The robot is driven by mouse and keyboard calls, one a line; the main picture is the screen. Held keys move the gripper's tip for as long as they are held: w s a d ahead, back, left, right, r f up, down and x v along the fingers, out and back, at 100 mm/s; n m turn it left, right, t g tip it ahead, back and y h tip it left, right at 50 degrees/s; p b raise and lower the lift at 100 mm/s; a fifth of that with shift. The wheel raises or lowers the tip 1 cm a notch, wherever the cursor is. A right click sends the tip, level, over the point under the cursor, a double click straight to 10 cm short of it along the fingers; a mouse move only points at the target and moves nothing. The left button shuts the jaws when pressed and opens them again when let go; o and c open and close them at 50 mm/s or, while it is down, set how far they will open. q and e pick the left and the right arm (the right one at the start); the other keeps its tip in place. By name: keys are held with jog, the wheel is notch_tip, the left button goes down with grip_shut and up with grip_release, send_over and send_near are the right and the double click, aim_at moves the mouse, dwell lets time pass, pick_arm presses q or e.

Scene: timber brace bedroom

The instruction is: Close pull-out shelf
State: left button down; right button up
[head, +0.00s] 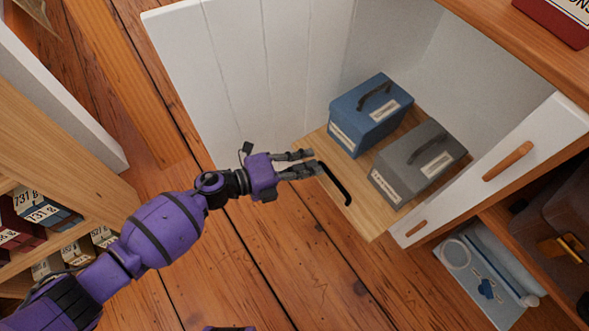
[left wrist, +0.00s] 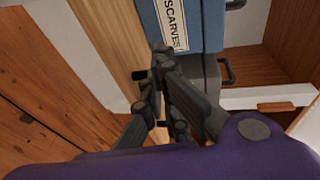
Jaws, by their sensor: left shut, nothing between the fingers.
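The pull-out shelf (head: 372,222) is a light wood board standing out of a white cabinet. A blue box (head: 362,122) and a grey box (head: 408,170) with labels and dark handles sit on it. A black bar handle (head: 336,186) is at its front edge. My left gripper (head: 314,163) is shut and empty, its fingertips at the handle's upper end; whether they touch it I cannot tell. In the left wrist view, the fingers (left wrist: 154,82) lie in front of the shelf board (left wrist: 112,35) and the blue box (left wrist: 207,25). My right gripper is not visible.
An open white door panel (head: 225,80) stands left of the shelf. A white front with a wooden handle (head: 508,160) is at the right, above an open lower compartment with a light blue tray (head: 470,268). A bookcase (head: 45,150) stands at the left. The plank floor (head: 270,260) between is clear.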

pick_arm(q)
jog(key=w+d, duration=0.1)
jog(key=d, duration=0.1)
jog(key=w+d, duration=0.3)
jog(key=d, duration=0.1)
jog(key=shift+w+d+r, duration=0.1)
jog(key=shift+w+d, duration=0.15)
jog(key=shift+w, duration=0.1)
jog(key=w+d, duration=0.2)
jog(key=d, duration=0.1)
jog(key=w+d+b, duration=0.1)
jog(key=w+d, duration=0.1)
jog(key=d, duration=0.1)
jog(key=w+d+b, duration=0.1)
jog(key=w+d, duration=0.1)
jog(key=shift+w+d, duration=0.25)
jog(key=shift+d, duration=0.15)
jog(key=shift+w+d, duration=0.3)
jog(key=shift+d, duration=0.1)
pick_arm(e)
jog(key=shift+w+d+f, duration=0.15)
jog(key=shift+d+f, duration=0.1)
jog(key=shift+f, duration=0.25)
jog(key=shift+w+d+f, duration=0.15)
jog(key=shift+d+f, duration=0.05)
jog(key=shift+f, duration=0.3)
pick_arm(q)
jog(key=shift+r, duration=0.1)
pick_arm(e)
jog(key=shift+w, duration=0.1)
